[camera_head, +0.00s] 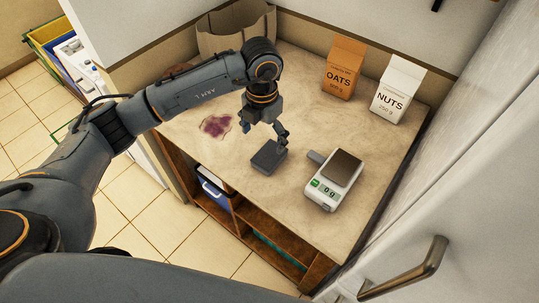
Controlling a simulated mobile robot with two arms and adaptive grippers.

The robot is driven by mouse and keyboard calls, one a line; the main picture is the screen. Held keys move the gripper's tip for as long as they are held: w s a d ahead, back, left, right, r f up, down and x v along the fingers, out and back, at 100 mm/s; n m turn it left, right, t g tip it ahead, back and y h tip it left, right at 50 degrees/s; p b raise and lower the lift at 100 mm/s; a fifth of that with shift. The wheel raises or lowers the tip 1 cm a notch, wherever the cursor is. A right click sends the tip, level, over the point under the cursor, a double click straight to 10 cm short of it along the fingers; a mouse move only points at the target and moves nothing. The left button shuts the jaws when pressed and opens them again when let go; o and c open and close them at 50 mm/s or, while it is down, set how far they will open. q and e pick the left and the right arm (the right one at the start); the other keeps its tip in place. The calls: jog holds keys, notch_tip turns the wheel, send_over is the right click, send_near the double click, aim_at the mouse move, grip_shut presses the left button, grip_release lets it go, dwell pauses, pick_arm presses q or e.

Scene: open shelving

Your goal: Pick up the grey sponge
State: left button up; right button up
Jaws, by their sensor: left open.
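The grey sponge (268,157) is a small dark block lying on the countertop (215,160), near the counter's front edge. My left gripper (267,137) is directly above the sponge, pointing down with its jaws open. One finger shows at the sponge's upper right side. The other finger is harder to make out, and I cannot tell whether either touches the sponge. My right gripper is not in view.
A kitchen scale (335,178) stands right of the sponge. An orange OATS package (343,66) and a white NUTS package (398,90) stand at the back. A purple stain (216,126) is on the counter's left. A door handle (405,270) juts out at lower right.

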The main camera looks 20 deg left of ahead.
aim_at(266, 159)
pick_arm(q)
notch_tip(266, 159, down, 4)
jog(key=shift+r, duration=0.25)
jog(key=shift+d+f+p, duration=0.15)
jog(key=shift+f+p, duration=0.4)
jog(key=shift+p, duration=0.15)
notch_tip(266, 159, down, 4)
jog(key=shift+d+r+p, duration=0.15)
jog(key=shift+r+p, duration=0.05)
jog(key=shift+p, duration=0.55)
jog(key=shift+f, duration=0.4)
jog(key=shift+c, duration=0.4)
jog(key=c, duration=0.8)
